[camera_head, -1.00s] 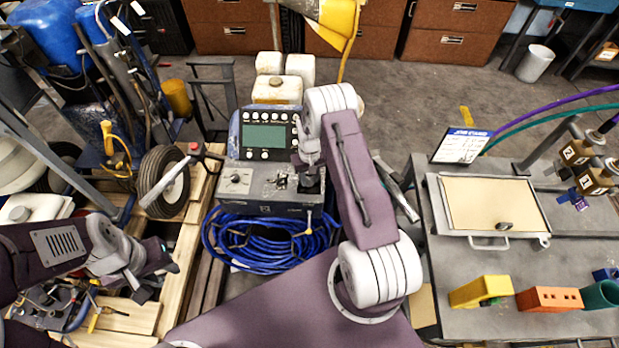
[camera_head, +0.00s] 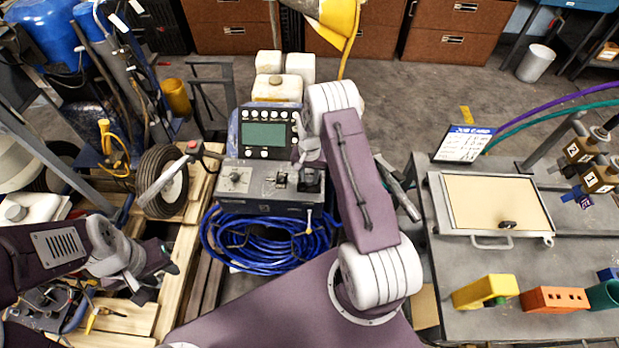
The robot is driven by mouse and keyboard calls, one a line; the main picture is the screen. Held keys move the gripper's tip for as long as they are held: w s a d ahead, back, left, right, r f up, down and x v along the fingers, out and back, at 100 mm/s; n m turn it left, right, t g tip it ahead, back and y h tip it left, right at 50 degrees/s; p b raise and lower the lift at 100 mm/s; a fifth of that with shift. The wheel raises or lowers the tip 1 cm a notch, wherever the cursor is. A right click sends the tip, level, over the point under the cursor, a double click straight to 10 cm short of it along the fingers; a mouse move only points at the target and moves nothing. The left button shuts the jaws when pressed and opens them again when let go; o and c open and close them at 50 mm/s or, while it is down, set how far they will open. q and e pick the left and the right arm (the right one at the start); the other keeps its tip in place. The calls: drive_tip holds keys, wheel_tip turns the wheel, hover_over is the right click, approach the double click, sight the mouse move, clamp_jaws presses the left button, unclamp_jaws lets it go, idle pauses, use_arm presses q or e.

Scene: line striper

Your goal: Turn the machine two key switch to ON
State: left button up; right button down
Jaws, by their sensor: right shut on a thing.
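A grey control box (camera_head: 238,180) with knobs and small switches on its top stands below an upright panel with a green screen (camera_head: 264,135). My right gripper (camera_head: 309,182) points down at the right end of the box top. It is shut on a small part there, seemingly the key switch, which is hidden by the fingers. I cannot read the switch's position or any label. A small black switch (camera_head: 281,179) sits on the box just left of the gripper. My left gripper (camera_head: 160,280) hangs at the lower left, away from the box, over the pallet; its finger gap is unclear.
A coiled blue hose (camera_head: 265,240) lies below the box. A wheel (camera_head: 163,182) and wooden pallet (camera_head: 125,318) are at left. At right, a grey table (camera_head: 445,265) holds a tan board (camera_head: 495,203), a job card (camera_head: 465,143) and a yellow block (camera_head: 485,291).

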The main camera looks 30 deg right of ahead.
sight(309, 179)
drive_tip(key=m+b, duration=0.1)
drive_tip(key=m, duration=0.4)
drive_tip(key=shift+m, duration=0.4)
idle(0.4)
drive_tip(key=c, duration=1.1)
unclamp_jaws()
drive_tip(key=shift+o, duration=0.2)
wheel_tip(309, 179, up, 9)
drive_tip(key=shift+b, duration=0.45)
drive_tip(key=shift+a+r, duration=0.1)
